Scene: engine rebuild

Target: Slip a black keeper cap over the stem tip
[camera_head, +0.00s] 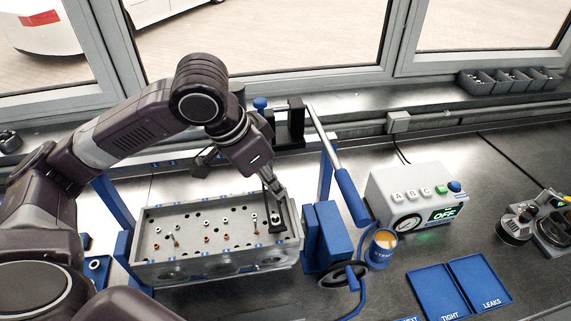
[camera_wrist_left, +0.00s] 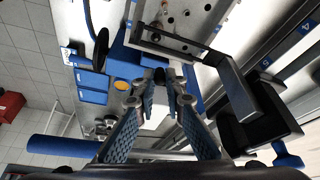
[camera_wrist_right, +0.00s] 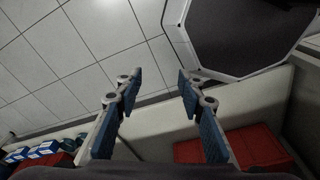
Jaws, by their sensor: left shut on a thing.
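The grey cylinder head (camera_head: 160,240) lies in a blue-ended stand, with several small stems and copper-coloured parts on its top. My left gripper (camera_head: 279,193) is above the head's right end. In the left wrist view my left gripper (camera_wrist_left: 162,84) is shut on a small dark piece, apparently a black keeper cap (camera_wrist_left: 160,73), mostly hidden between the fingertips. A black lever foot (camera_head: 278,240) rests at the head's right end, close below the gripper. The stem tip under it is too small to make out. My right gripper (camera_wrist_right: 157,82) is open and empty, away from the bench.
A blue-handled lever (camera_head: 350,192) rises right of the head. A cup (camera_head: 381,247), a control box (camera_head: 415,195) reading OFF and blue trays (camera_head: 440,290) stand further right. A grey bin row (camera_head: 508,80) is at the back right.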

